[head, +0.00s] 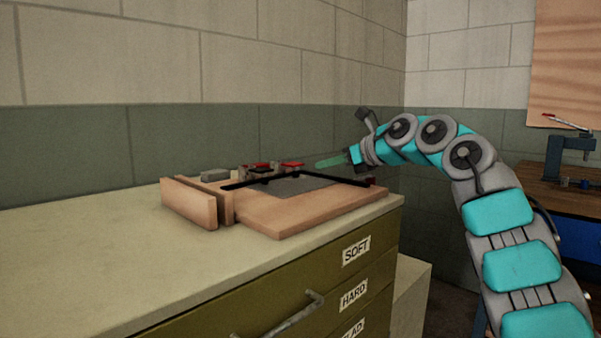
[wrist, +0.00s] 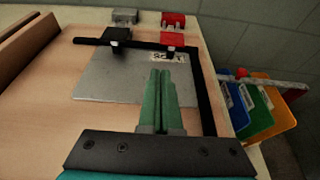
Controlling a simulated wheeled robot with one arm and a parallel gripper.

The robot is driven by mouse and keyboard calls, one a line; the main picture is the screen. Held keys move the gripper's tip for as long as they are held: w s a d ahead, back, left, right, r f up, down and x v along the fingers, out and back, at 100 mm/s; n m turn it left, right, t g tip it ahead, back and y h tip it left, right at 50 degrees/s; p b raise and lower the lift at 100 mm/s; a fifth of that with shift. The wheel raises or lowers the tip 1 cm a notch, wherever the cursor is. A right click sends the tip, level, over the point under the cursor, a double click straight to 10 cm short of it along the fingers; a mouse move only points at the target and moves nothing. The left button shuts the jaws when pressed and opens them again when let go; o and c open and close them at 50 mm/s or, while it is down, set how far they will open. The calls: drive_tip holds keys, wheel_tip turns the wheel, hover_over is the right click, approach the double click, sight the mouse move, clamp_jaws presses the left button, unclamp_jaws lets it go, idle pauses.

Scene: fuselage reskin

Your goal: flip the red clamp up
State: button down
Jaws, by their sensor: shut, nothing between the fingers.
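The red clamp (wrist: 172,38) sits at the far edge of the board in the wrist view, its flat red arm lying low by the black frame bar and its red base (wrist: 173,19) behind. Red clamp parts also show small in the head view (head: 291,164). My gripper (wrist: 160,73) has its green fingers shut together with nothing between them. It is over the grey sheet, nearer than the clamp and slightly left of it in the wrist view. In the head view my gripper (head: 318,164) is just right of the red parts, above the board.
A black clamp (wrist: 117,37) with a grey base stands left of the red one. The grey sheet (wrist: 110,78) lies inside the black frame (wrist: 208,95) on the wooden board (head: 275,220). Upright wooden pieces (head: 190,203) stand at left. Colored bins (wrist: 252,100) are at right.

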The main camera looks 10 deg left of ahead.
sight(299, 181)
drive_tip(key=shift+a, duration=0.1)
drive_tip(key=p+x, duration=0.3)
drive_tip(key=x, duration=0.5)
drive_tip(key=shift+w+a, duration=0.15)
drive_tip(key=shift+a, duration=0.05)
drive_tip(key=shift+w+a+f+p, duration=0.3)
drive_tip(key=shift+w+a+p, duration=0.15)
drive_tip(key=shift+a, duration=0.05)
drive_tip(key=shift+s+r, duration=0.15)
drive_tip(key=shift+r, duration=0.05)
